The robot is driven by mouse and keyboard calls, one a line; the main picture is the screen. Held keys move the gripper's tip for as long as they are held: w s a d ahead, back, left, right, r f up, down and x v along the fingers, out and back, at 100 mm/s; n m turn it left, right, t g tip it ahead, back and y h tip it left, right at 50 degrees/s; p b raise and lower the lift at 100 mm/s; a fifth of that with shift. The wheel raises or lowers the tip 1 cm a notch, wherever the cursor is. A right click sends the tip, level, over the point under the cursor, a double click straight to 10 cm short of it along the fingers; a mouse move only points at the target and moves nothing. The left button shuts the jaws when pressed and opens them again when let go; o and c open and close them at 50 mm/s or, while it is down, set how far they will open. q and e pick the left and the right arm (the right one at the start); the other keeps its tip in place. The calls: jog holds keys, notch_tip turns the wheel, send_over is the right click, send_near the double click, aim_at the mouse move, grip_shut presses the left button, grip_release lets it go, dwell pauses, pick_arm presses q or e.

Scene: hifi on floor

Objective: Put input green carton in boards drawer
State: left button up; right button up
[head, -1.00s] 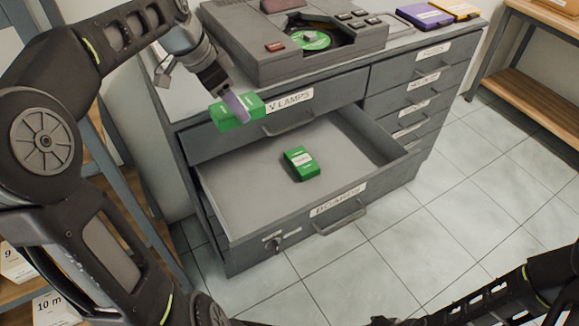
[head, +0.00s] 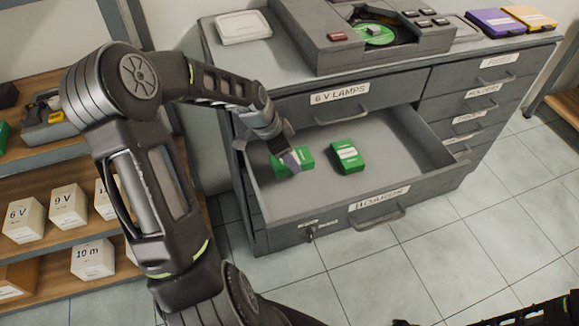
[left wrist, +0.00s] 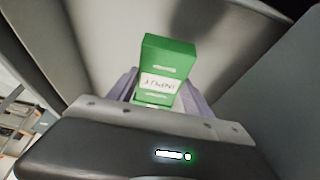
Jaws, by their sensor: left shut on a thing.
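The boards drawer (head: 330,205) stands open at the front of the grey cabinet, with its label on the front face. My left gripper (head: 291,163) is inside the drawer's left part, shut on a green carton (head: 306,158). In the left wrist view the held green carton (left wrist: 168,60) sits between the fingers, and its white label appears to read INPUT. I cannot tell whether it touches the drawer floor. A second green carton (head: 347,157) with a white label lies in the drawer to the right, apart from the held one. My right gripper is not in view.
The closed 6 V lamps drawer (head: 340,100) is just above. A hi-fi player (head: 370,45) with a green disc stands on the cabinet top. Shelves with several white boxes (head: 68,206) are at left. The drawer's right half is clear.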

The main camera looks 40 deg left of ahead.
aim_at(290, 177)
pick_arm(q)
jog(key=shift+f, duration=0.55)
jog(key=shift+f, duration=2.05)
jog(key=shift+f, duration=0.25)
jog(key=o, duration=1.5)
jog(key=shift+r, duration=0.1)
jog(key=shift+c, duration=0.2)
jog(key=v, duration=1.2)
jog(key=shift+r+p, duration=0.2)
jog(key=shift+p, duration=0.15)
